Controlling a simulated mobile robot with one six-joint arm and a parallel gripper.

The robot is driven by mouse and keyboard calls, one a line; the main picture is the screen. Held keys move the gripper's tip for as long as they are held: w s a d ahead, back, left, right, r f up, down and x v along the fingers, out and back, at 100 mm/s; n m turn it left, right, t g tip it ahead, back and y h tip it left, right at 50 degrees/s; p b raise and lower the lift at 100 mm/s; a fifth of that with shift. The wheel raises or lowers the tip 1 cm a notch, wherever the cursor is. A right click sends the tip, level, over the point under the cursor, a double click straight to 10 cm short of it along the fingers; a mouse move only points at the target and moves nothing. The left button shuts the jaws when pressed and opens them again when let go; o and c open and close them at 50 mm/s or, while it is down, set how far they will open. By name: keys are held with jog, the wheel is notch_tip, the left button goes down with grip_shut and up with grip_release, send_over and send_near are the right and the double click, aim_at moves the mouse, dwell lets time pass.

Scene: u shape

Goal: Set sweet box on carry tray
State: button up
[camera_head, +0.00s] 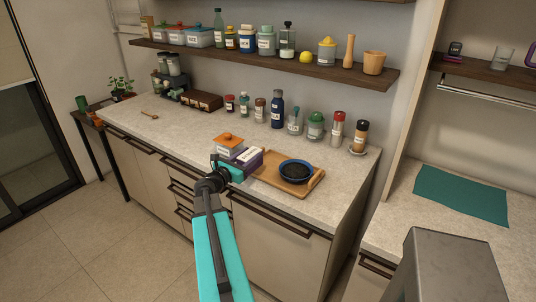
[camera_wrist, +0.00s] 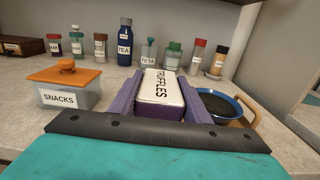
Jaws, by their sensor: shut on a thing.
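The sweet box is a purple box with a white top lettered "TRUFFLES"; it shows in the wrist view (camera_wrist: 160,90) and in the head view (camera_head: 248,158). My gripper (camera_wrist: 162,100) is shut on it, with a purple finger along each side. In the head view my gripper (camera_head: 236,165) is at the counter's front edge, by the tray's left end. The carry tray (camera_head: 297,188) is wooden with raised handles; its right handle shows in the wrist view (camera_wrist: 252,115). The box's underside is hidden, so I cannot tell whether it touches the tray.
A blue bowl of dark contents (camera_head: 296,171) stands on the tray's right part. A snacks container with an orange lid (camera_head: 229,147) stands close left of the box. Several jars and bottles, including a blue tea bottle (camera_head: 277,108), line the wall behind. The counter's left part has free room.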

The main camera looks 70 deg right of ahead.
jog(key=p+x, duration=0.3)
jog(key=x, duration=0.6)
jog(key=shift+s+d+f, duration=0.25)
jog(key=shift+s+f, duration=0.2)
jog(key=shift+s, duration=0.05)
jog(key=shift+s+d+f+p, duration=0.1)
jog(key=shift+d+f+p, duration=0.2)
jog(key=shift+f+p, duration=0.2)
jog(key=shift+s+d+f+p, duration=0.1)
jog(key=shift+d+f+p, duration=0.25)
jog(key=shift+f+p, duration=0.2)
jog(key=shift+f, duration=0.75)
jog(key=shift+f, duration=0.15)
jog(key=o, duration=1.2)
jog(key=shift+c, duration=0.2)
